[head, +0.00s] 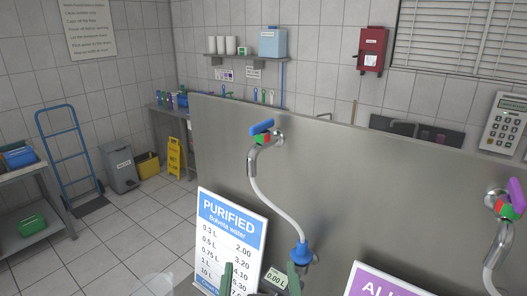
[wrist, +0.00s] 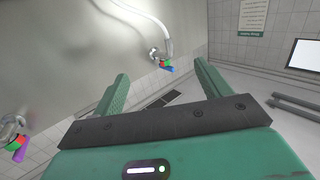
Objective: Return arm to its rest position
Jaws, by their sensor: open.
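My gripper (wrist: 161,76) is open, its two green fingers spread apart with nothing between them in the wrist view. Beyond the fingertips, the steel panel (wrist: 70,60) and a tap with a blue handle (wrist: 167,68) show. I cannot tell how far the tap is from the fingers. In the head view, green parts that look like my gripper's fingers show at the bottom edge, in front of the panel (head: 340,170). The blue-handled tap (head: 262,130) has a white hose ending in a blue nozzle (head: 301,256).
A purple-handled tap (head: 512,200) is at the right. A "PURIFIED" price board (head: 232,240) and a purple-headed board (head: 385,283) stand low before the panel. A small display (head: 276,277) reads 0.00 L. Open floor (head: 125,235) lies left, with a hand truck (head: 70,150) and bin (head: 122,170).

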